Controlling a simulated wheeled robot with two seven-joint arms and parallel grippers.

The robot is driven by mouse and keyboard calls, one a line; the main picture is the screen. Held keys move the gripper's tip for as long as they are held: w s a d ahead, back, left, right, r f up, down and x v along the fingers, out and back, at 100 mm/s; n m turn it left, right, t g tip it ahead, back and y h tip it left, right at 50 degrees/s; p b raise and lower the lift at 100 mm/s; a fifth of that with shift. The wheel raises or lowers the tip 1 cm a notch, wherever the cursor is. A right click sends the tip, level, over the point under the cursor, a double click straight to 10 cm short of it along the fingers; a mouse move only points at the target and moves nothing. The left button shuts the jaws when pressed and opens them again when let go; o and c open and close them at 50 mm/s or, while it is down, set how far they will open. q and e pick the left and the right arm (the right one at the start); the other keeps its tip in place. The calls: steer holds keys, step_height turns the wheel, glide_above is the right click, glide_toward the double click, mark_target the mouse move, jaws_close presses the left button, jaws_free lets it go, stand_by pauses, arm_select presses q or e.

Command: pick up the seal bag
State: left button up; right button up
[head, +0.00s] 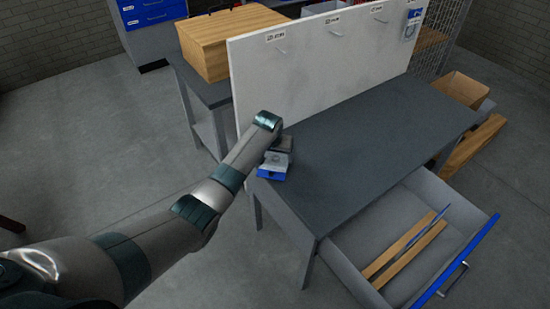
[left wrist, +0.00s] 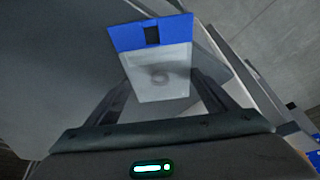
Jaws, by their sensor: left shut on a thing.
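The seal bag (head: 272,174) is a small pale clear pouch with a blue header. It shows at the near left corner of the grey table (head: 370,135), below the end of my left arm. In the left wrist view the bag (left wrist: 158,75) lies between the two dark fingers, its blue header with a dark slot pointing away from the palm. My left gripper (head: 277,156) is shut on the bag. I cannot tell whether the bag touches the tabletop. My right gripper is not in view.
A white board (head: 320,65) with labelled hooks stands along the table's back; a similar blue-topped bag (head: 412,24) hangs at its right end. An open drawer (head: 345,268) holds wooden strips and a blue strip. A wooden box (head: 225,45) stands behind left. Most of the tabletop is clear.

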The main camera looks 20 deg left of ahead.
mark_target(275, 160)
arm_select(q)
steer(key=shift+r, duration=0.45)
step_height(275, 160, up, 2)
steer(key=shift+w+r, duration=0.1)
steer(key=shift+r, duration=0.15)
steer(key=d+r+b, duration=0.1)
steer(key=d+r, duration=0.6)
steer(key=d, duration=0.4)
steer(key=shift+w+d, duration=0.3)
steer(key=shift+d, duration=0.05)
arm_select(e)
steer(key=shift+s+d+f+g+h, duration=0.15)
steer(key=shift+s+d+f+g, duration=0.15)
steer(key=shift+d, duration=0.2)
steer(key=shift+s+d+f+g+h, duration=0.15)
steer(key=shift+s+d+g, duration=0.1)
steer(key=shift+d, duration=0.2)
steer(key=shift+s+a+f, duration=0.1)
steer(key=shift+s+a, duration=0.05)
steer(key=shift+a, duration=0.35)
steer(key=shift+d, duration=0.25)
